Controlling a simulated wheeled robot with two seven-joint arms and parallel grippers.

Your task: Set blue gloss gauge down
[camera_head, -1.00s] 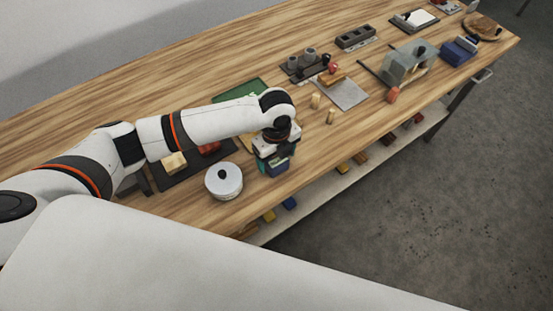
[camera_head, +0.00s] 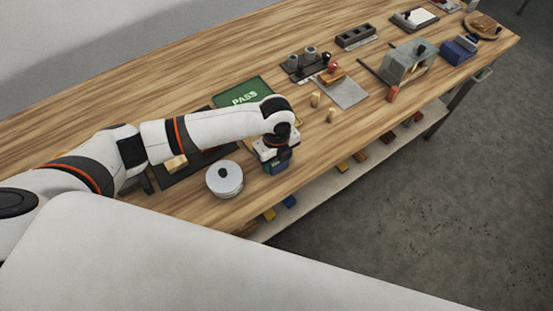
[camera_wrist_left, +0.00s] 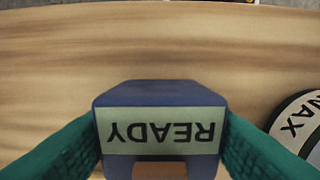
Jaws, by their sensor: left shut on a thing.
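The blue gloss gauge (camera_wrist_left: 160,92) is a dark blue block with a pale label reading "READY", upside down in the left wrist view. My left gripper (camera_head: 275,158) is shut on it, with green finger pads pressing both its sides. In the head view the blue gauge (camera_head: 277,168) shows below the gripper, near the table's front edge. I cannot tell whether its underside touches the wood. My right gripper is not in view.
A green "PASS" mat (camera_head: 240,93) lies behind the arm. Two small wooden pegs (camera_head: 315,100) stand to the right.

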